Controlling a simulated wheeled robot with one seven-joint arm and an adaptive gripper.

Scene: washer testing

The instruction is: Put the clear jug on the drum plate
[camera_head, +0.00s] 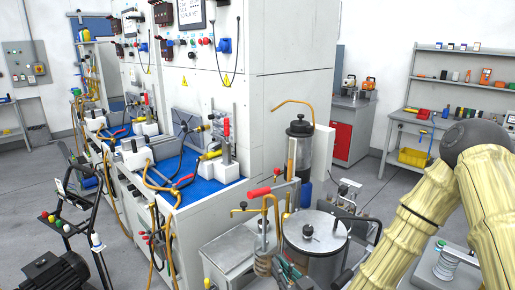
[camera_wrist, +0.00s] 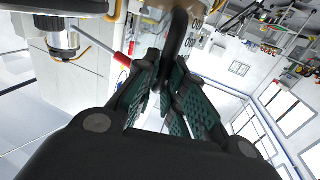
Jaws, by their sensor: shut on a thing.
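My gripper (camera_wrist: 168,88) is shut on a dark curved handle (camera_wrist: 178,38) in the wrist view, with its green pads on both sides. What the handle belongs to is mostly cut off at the top edge, so I cannot tell whether it is the clear jug. In the head view my gripper (camera_head: 288,268) is low in the middle, left of my yellow-sleeved arm. A round grey plate with a black knob (camera_head: 316,229) tops a drum just right of it. No clear jug can be made out for certain in the head view.
A tall cylinder with a black top (camera_head: 299,155) and a brass pipe stand behind the drum. A red-handled valve (camera_head: 260,192) and a copper coil (camera_head: 263,262) crowd the left side. A blue-topped bench (camera_head: 205,178) stands farther left. The floor at far left is partly open.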

